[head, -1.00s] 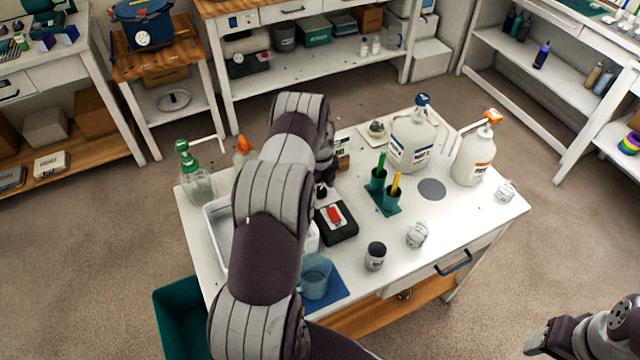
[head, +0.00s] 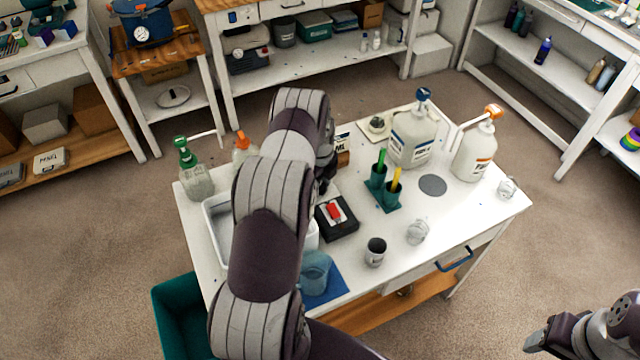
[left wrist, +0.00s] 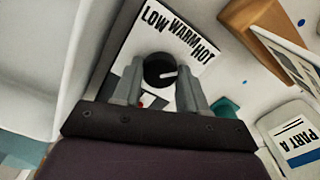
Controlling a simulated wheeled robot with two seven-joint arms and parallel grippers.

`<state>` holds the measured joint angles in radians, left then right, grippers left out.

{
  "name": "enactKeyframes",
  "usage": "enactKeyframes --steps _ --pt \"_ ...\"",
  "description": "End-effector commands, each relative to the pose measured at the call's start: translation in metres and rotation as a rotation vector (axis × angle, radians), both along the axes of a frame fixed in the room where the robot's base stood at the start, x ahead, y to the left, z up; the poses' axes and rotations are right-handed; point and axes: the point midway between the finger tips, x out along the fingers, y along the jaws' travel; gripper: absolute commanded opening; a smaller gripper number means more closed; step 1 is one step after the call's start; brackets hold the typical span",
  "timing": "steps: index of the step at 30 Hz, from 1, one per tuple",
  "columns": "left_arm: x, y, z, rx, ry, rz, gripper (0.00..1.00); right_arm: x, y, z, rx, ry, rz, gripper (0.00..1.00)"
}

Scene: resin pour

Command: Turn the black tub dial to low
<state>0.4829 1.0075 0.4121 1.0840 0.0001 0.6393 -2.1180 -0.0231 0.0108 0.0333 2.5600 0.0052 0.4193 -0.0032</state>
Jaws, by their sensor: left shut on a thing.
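The black dial (left wrist: 155,66) shows in the left wrist view on a white panel (left wrist: 128,55) lettered LOW, WARM and HOT. Its white pointer faces right, toward the HOT side. My left gripper (left wrist: 161,78) has one finger on each side of the dial and is shut on it. In the head view my left arm hides the dial and most of that gripper. A white tub (head: 212,232) stands on the table, partly behind my arm. My right gripper (head: 538,342) is at the lower right, away from the table; its jaws are unclear.
A black box with a red switch (head: 337,232), a green holder (head: 388,203), a grey cup (head: 375,252) and a blue cup (head: 316,270) stand right of my arm. Two large jugs (head: 410,140) (head: 474,158) stand farther back. A green-topped bottle (head: 195,180) is at the left.

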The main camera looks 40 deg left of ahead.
Motion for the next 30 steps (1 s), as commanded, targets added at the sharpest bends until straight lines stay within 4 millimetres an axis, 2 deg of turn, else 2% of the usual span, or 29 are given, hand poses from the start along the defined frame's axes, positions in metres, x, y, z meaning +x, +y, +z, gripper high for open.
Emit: enactKeyframes --steps 12,30 --pt "0.001 0.001 -0.002 0.002 -0.004 0.362 0.12 0.0 0.0 -0.03 0.0 0.0 0.0 0.58" --pt "0.001 0.001 0.0 0.002 -0.004 0.932 0.12 0.0 0.0 -0.056 0.0 0.0 0.0 0.58"
